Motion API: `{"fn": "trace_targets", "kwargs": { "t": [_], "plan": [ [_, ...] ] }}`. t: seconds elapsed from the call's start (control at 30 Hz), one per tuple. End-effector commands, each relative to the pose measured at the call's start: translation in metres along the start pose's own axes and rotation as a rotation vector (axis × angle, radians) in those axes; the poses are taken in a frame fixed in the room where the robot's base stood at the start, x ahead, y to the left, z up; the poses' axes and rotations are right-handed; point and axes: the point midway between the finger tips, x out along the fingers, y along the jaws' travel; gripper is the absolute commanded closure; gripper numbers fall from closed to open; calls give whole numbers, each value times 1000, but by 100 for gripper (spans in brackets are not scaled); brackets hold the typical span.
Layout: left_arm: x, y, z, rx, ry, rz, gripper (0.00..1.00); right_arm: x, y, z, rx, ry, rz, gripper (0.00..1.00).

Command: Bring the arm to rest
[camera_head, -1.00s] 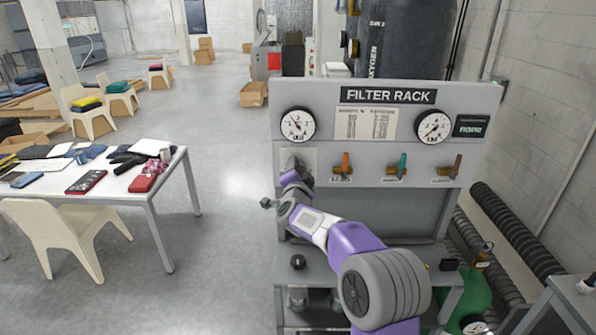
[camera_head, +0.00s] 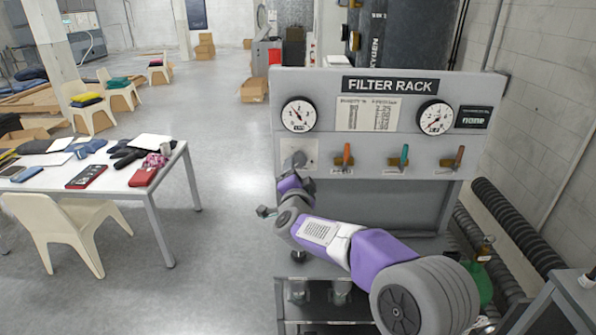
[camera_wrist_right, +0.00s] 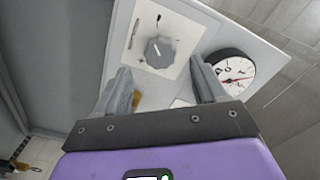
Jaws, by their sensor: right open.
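My right arm, purple, white and grey, comes in from the lower right in the head view and reaches the left part of the filter rack. Its gripper (camera_head: 295,182) is just below and in front of a grey dial knob (camera_head: 297,160) on a pale plate. In the right wrist view the two grey fingers (camera_wrist_right: 160,68) are spread with nothing between them. The knob (camera_wrist_right: 160,51) shows beyond the fingertips, apparently clear of them. My left gripper is not in view.
The filter rack (camera_head: 440,87) has two gauges (camera_head: 299,115) and several coloured-handled valves (camera_head: 404,155). A shelf lies under my arm. A white table (camera_head: 110,186) with folded items and a chair (camera_head: 70,225) stand left. The floor between (camera_head: 220,190) is clear.

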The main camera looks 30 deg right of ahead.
Motion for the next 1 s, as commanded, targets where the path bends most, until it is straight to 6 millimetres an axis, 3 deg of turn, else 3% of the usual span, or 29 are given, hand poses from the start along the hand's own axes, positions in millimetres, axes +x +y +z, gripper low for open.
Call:
{"fn": "trace_targets", "kwargs": {
  "t": [0.67, 0.77, 0.83, 1.0],
  "plan": [
    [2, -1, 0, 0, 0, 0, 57, -6, 4, 6, -11, -10, 4, 29],
    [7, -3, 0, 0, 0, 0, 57, -6, 24, 32, -58, -59, 19, 29],
    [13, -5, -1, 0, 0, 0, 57, -8, 49, 63, -118, -123, 38, 29],
    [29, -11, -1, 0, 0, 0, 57, -28, 134, 157, -293, -341, 101, 29]
  ]
}}
